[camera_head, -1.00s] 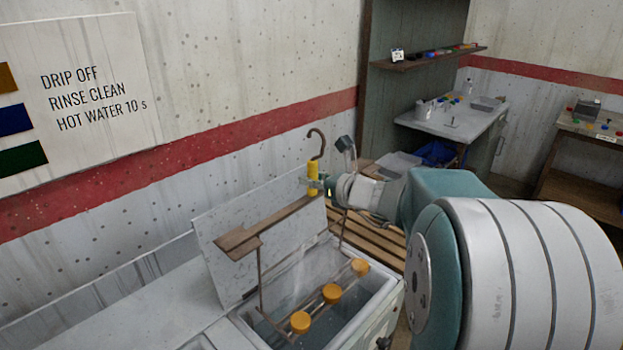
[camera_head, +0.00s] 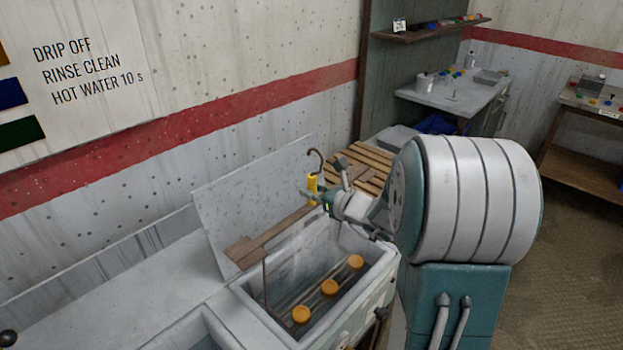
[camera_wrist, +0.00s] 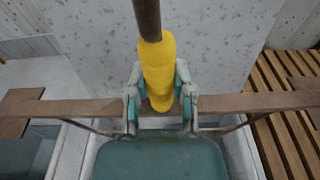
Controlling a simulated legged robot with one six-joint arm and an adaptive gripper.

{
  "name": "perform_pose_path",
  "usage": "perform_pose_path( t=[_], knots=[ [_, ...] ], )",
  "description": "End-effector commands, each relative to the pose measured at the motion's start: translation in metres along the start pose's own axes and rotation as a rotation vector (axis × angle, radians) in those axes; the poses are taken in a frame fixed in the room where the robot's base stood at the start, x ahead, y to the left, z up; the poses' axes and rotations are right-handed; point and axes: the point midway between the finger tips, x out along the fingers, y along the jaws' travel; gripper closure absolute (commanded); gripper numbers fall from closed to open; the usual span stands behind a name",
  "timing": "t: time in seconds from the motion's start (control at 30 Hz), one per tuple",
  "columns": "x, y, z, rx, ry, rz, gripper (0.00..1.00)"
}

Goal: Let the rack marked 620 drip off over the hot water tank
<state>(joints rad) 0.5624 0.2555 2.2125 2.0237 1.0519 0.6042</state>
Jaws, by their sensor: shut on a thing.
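The rack (camera_head: 270,240) has a brown crossbar, thin side rods, a dark top hook and a yellow grip (camera_wrist: 158,72). Several lower rods with orange knobs (camera_head: 329,287) at their near ends hang inside an open grey tank (camera_head: 375,290), the knobs seemingly below its rim. Faint white vapour rises there, so I take it as the hot water tank. My gripper (camera_head: 315,197) is shut on the yellow grip, also in the wrist view (camera_wrist: 159,100). No 620 mark is readable. Whether the lower rods touch water cannot be told.
A speckled raised lid (camera_head: 250,185) stands behind the tank. Another basin (camera_head: 200,335) is at the lower left. A slatted wooden rack (camera_head: 360,165) lies beyond the tank. A wall sign (camera_head: 85,70) reads drip off, rinse clean, hot water 10 s.

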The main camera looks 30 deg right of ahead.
Motion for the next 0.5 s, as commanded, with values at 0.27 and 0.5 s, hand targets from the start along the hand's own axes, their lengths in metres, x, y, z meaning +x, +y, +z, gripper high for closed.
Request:
perform_pose_path(
  t=[0.27, 0.5],
  knots=[
    [0.005, 0.000, -0.031, 0.002, 0.000, 0.000, 1.00],
    [0.009, 0.000, -0.058, 0.002, 0.000, 0.000, 1.00]
  ],
)
